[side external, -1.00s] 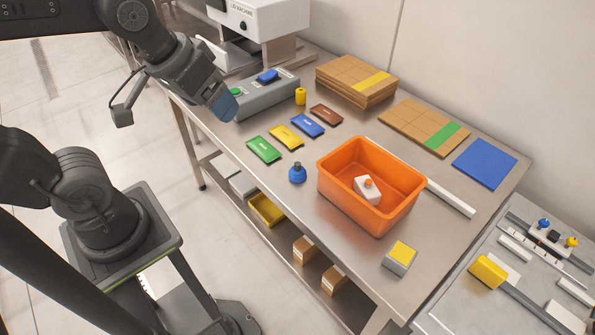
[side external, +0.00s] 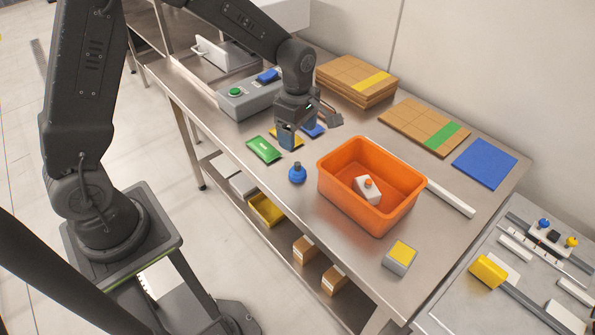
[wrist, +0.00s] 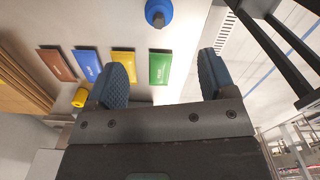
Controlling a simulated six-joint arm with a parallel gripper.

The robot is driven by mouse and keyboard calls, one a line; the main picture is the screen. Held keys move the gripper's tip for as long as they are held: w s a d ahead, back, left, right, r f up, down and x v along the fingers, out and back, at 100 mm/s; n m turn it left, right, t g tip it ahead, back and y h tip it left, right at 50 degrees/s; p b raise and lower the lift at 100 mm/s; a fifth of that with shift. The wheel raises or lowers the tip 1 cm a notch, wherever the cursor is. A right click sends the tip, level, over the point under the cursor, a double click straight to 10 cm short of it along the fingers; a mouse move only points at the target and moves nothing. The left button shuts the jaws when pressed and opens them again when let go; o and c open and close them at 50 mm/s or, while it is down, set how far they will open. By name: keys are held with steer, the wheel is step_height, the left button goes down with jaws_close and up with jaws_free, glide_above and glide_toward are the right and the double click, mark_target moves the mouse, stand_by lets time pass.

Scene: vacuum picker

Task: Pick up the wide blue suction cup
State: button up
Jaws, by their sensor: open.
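The wide blue suction cup (side external: 297,173) stands upright on the steel table, left of the orange bin. In the wrist view the blue cup (wrist: 158,12) is at the top edge, partly cut off, beyond the fingertips and roughly centred between them. My gripper (side external: 298,132) is above the table over the coloured packets, a little behind the cup in the side view. In the wrist view its two blue-grey fingers (wrist: 162,72) are spread wide with nothing between them. The gripper is apart from the cup.
The orange bin (side external: 334,185) holds a white block with an orange top. Flat packets lie nearby, including a green one (side external: 264,149). A grey button box (side external: 250,98) and cardboard stacks (side external: 345,88) stand behind. A yellow cylinder (wrist: 80,97) shows in the wrist view. The table in front of the cup is clear.

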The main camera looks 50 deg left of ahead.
mark_target(298, 163)
step_height(298, 163, down, 13)
steer(key=shift+w+a+r, duration=0.1)
steer(key=shift+r, duration=0.1)
steer(key=c, duration=1)
